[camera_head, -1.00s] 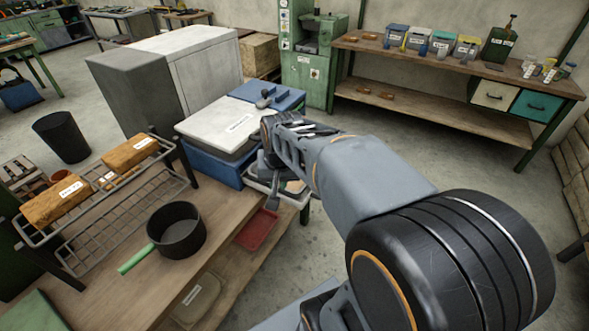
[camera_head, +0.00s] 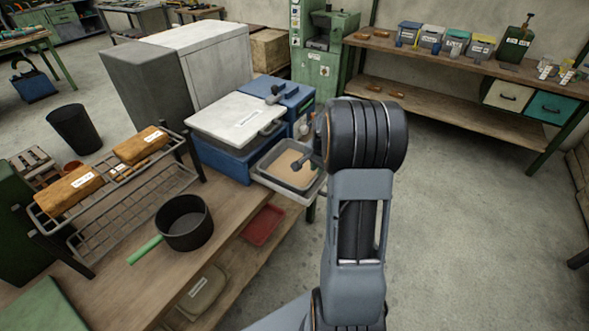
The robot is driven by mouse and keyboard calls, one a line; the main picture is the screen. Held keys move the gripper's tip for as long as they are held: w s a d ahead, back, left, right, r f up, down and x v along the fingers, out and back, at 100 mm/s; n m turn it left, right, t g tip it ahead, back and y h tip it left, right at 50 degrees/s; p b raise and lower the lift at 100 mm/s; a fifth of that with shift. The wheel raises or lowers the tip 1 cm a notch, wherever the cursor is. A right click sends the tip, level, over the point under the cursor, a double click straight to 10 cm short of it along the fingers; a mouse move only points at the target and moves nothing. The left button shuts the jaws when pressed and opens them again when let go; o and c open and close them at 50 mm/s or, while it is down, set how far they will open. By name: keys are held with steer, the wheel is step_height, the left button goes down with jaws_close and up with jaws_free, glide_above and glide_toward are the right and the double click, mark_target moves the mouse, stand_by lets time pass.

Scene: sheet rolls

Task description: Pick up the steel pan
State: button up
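A dark metal pan (camera_head: 186,232) with a green handle stands upright on the wooden bench (camera_head: 135,262) at the lower left. Its handle points left and toward me, and it looks empty. It is the only handled pan I see. My gripper (camera_head: 307,161) shows only as a small dark part left of my arm's big black joint. It is in front of a grey tray with tan contents (camera_head: 290,168), well to the right of the pan and apart from it. The joint hides most of the gripper, so its opening cannot be told.
A wire rack (camera_head: 133,205) with labelled brown blocks (camera_head: 68,190) stands behind the pan. A red tray (camera_head: 263,226) lies lower, right of the pan. Bench top around the pan's front is clear.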

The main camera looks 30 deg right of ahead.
mark_target(316, 180)
steer(key=shift+w+d+f+p, duration=0.1)
steer(key=shift+w+f+p, duration=0.1)
steer(key=shift+f, duration=1.3)
steer(key=shift+w+f+p, duration=0.15)
steer(key=shift+w+f, duration=0.05)
steer(key=shift+f, duration=1.25)
jaws_close()
